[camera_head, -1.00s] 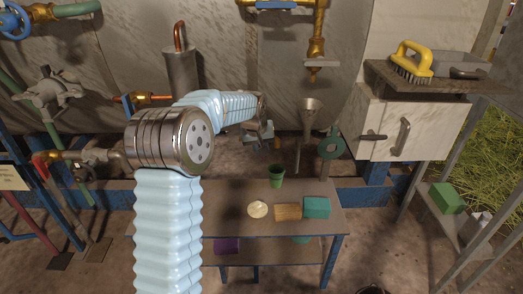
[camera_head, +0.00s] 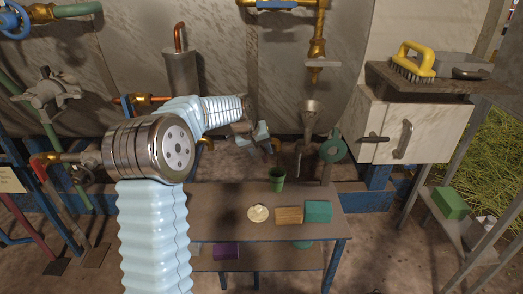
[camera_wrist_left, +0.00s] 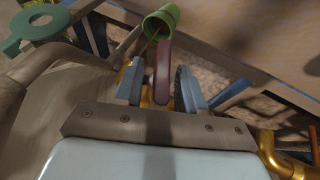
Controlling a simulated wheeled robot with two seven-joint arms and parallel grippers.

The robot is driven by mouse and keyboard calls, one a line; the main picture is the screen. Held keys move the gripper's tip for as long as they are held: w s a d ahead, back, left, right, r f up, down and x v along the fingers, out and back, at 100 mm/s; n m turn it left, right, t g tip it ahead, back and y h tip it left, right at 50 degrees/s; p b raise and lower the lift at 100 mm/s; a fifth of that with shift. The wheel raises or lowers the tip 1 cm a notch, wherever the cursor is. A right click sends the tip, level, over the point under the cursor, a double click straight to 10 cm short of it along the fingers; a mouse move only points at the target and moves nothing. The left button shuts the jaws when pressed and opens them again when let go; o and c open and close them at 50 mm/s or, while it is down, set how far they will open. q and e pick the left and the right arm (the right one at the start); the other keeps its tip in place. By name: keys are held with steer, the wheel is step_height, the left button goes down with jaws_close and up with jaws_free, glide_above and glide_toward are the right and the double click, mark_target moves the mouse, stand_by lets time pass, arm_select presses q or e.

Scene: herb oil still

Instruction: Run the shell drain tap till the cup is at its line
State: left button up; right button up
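A green cup (camera_head: 277,180) stands on the low table below the pipework. In the left wrist view the cup (camera_wrist_left: 161,20) shows at the top, just beyond the fingers, with a thin brownish line at its mouth that I cannot identify. My left gripper (camera_head: 261,141) is beside the pipework above and left of the cup. In the left wrist view its two blue fingers (camera_wrist_left: 160,88) stand apart on either side of a dark red lever (camera_wrist_left: 163,68), with gaps visible, and brass fittings behind. The cup's fill line and level are not visible. My right gripper is out of view.
The low table (camera_head: 230,228) also holds a pale round dish (camera_head: 258,213), a wooden block (camera_head: 289,215) and a teal block (camera_head: 318,211). A metal funnel (camera_head: 310,110) and green ring (camera_head: 332,148) are close to the right of my gripper. Brass piping hangs above.

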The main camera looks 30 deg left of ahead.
arm_select(q)
steer(key=d+v, duration=0.1)
steer(key=v, duration=1.2)
steer(key=shift+a+r+p, duration=0.3)
steer(key=shift+a+p, duration=0.1)
steer(key=shift+a, duration=0.05)
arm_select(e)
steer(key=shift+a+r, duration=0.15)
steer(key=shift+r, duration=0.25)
